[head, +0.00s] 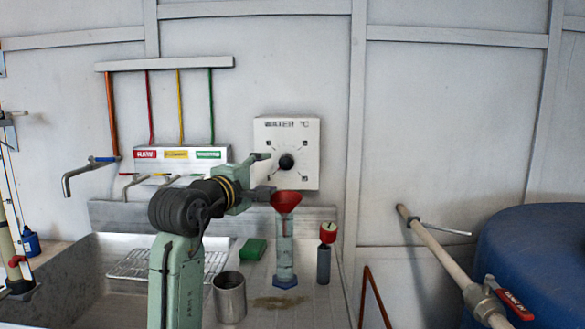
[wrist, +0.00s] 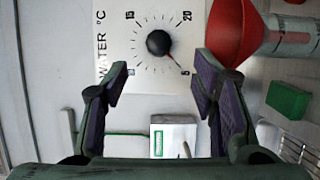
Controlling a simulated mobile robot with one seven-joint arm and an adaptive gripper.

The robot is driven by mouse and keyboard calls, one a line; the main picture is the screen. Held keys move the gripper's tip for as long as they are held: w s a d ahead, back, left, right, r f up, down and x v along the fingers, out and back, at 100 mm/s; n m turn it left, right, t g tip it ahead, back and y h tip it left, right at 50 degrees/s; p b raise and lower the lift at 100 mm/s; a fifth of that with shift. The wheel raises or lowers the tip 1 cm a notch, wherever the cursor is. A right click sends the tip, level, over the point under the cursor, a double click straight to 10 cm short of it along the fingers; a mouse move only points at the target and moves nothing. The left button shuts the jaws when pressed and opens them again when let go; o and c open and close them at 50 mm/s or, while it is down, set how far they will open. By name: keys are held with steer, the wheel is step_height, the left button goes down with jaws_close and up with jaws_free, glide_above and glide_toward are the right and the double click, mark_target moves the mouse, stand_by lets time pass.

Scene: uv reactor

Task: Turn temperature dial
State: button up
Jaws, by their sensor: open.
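The temperature dial (head: 286,161) is a round black knob on a white square panel (head: 305,135) on the back wall. In the wrist view the knob (wrist: 158,43) sits inside a ring of tick marks, with a red pointer aimed down and to the right. Numbers 15 and 20 and the word WATER show on the panel, turned sideways. My gripper (head: 264,175) is open and empty just left of the knob in the head view. In the wrist view its two fingers (wrist: 160,82) are spread, with the knob beyond them, between their lines and apart from both.
A red funnel (head: 285,202) in a clear cylinder stands below the panel, close to my gripper. A green sponge (head: 252,249), a metal beaker (head: 229,298) and a red-topped bottle (head: 325,255) are in the sink area. A white valve box (head: 180,160) is left.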

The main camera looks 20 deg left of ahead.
mark_target(284, 163)
steer(key=w+p, duration=0.1)
steer(key=w, duration=0.2)
steer(key=w+p, duration=0.1)
steer(key=w, duration=0.2)
steer(key=w+d, duration=0.1)
steer(key=w, duration=0.2)
steer(key=shift+w+r+p, duration=0.1)
steer(key=shift+w+p, duration=0.3)
steer(key=shift+c, duration=0.5)
steer(key=c, duration=1.1)
